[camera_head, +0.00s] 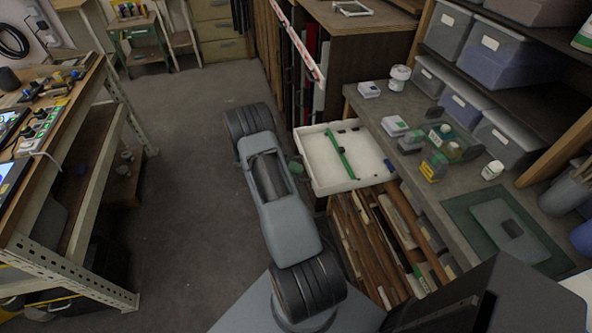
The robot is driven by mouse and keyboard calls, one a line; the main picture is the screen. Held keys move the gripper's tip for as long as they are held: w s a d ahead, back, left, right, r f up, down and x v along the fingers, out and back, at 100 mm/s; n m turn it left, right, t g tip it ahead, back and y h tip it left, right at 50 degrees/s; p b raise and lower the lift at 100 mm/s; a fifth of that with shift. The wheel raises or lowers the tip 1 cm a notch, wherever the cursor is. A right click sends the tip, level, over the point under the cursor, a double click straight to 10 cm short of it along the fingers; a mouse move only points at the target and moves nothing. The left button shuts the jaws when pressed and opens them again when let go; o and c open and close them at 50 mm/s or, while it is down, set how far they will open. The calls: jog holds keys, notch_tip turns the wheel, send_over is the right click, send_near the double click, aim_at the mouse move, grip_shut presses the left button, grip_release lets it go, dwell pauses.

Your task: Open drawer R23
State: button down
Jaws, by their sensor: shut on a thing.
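A shallow white drawer (382,178) sticks out to the left from under the grey workbench at centre right. It is open, and its inside shows a green strip and a few small dark pieces. I cannot read any label on it, so I cannot tell whether it is R23. My grey arm rises from the bottom centre and bends just left of the drawer's front. A small greenish part (297,168) shows between my arm and the drawer front; I cannot tell what it is. My gripper is not visible; my arm hides the space behind it.
The workbench (363,104) holds small boxes, bottles and a green mat (462,211). Wood strips (365,235) stand below the drawer. A red-and-white bar (300,45) rises behind it. A second bench (75,165) stands at left. The floor between is clear.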

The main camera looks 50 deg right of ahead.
jog(key=c, duration=1.2)
grip_release()
jog(key=shift+w, duration=0.15)
jog(key=b+v, duration=0.3)
jog(key=v, duration=1)
jog(key=shift+w+a, duration=0.25)
jog(key=shift+r, duration=0.15)
